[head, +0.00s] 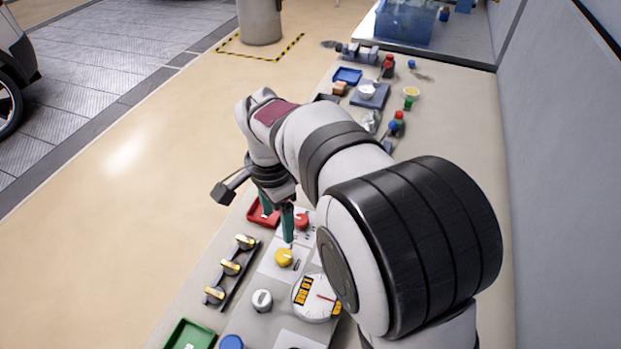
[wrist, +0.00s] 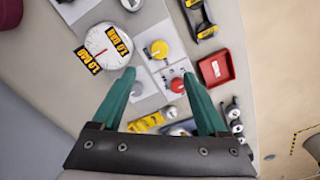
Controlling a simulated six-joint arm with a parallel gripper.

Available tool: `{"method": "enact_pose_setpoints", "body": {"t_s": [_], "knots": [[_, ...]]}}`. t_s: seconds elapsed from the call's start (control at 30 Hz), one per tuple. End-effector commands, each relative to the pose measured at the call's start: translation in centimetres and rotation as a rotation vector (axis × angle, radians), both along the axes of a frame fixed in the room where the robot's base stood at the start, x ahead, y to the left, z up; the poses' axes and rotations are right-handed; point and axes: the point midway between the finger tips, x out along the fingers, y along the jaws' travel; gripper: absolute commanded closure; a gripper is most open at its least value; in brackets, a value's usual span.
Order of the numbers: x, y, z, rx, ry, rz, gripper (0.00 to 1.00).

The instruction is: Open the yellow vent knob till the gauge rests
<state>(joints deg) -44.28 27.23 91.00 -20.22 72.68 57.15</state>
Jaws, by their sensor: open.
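The yellow vent knob (head: 284,257) sits on a light plate on the bench in the head view. It also shows in the wrist view (wrist: 159,49), just beyond the fingertips. The round white gauge (head: 314,297) with a red needle and orange labels lies beside it; the gauge also shows in the wrist view (wrist: 108,45). My gripper (head: 277,222) has teal fingers pointing down, above the panel near the yellow knob and the red knob. In the wrist view my gripper (wrist: 159,75) is open, with nothing held between the fingers.
A red knob (head: 302,221) sits close beyond the yellow one. A red tray (head: 263,218), a row of yellow-handled valves (head: 230,267), a white knob (head: 262,300), a blue cap (head: 231,342) and a green tray (head: 190,336) crowd the panel's surroundings.

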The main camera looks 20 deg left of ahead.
Motion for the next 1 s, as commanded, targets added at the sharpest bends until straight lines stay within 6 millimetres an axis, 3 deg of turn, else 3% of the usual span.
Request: {"method": "enact_pose_setpoints", "body": {"t_s": [0.2,0.4,0.6,0.83,0.87,1.0], "knots": [[-0.1,-0.2,-6.7,-0.005,0.005,0.000,0.23],[0.0,-0.1,-11.1,-0.001,0.003,-0.001,0.23],[0.0,-0.1,-12.7,0.001,0.001,0.000,0.23],[0.0,-0.1,-12.7,0.001,0.000,0.000,0.23],[0.0,-0.1,-12.7,0.001,0.000,0.000,0.25],[0.0,-0.1,-12.7,0.001,0.001,0.000,0.51]]}}
